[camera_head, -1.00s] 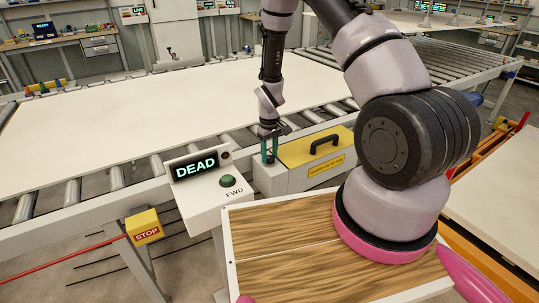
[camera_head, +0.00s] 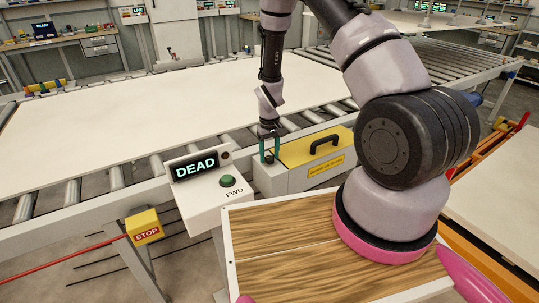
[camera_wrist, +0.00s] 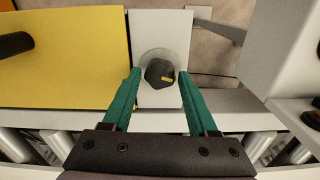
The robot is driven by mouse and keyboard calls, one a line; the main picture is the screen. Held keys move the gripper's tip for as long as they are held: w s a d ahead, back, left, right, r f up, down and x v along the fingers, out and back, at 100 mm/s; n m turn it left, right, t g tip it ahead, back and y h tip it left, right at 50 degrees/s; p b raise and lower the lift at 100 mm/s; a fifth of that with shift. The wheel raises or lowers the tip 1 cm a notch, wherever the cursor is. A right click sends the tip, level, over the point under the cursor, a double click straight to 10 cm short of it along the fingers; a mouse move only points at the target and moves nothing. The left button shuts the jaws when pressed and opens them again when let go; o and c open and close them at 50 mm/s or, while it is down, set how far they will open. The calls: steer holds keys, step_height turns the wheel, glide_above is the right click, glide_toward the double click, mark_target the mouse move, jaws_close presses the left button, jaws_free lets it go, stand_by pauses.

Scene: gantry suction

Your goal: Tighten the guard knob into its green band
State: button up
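The guard knob (camera_wrist: 157,73) is black with a yellow mark on one edge. It sits on a round grey disc on the pale end plate beside the yellow guard (camera_head: 300,152). My gripper (camera_head: 270,157) is over this end of the guard box, its teal fingers pointing down. In the wrist view my gripper (camera_wrist: 160,76) is open, with one fingertip on each side of the knob and a visible gap on both sides. The knob's yellow mark points right and slightly down. I can see no green band around the knob; the disc looks plain grey.
A control box with a "DEAD" display (camera_head: 195,165) and green FWD button (camera_head: 227,181) stands just left of the guard. A yellow STOP box (camera_head: 144,227) hangs on the conveyor frame. The guard's black handle (camera_head: 325,144) rises to the right. A large white sheet (camera_head: 130,110) covers the rollers.

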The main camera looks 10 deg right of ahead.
mark_target(269, 157)
steer(key=shift+o, duration=0.5)
step_height(269, 157, up, 11)
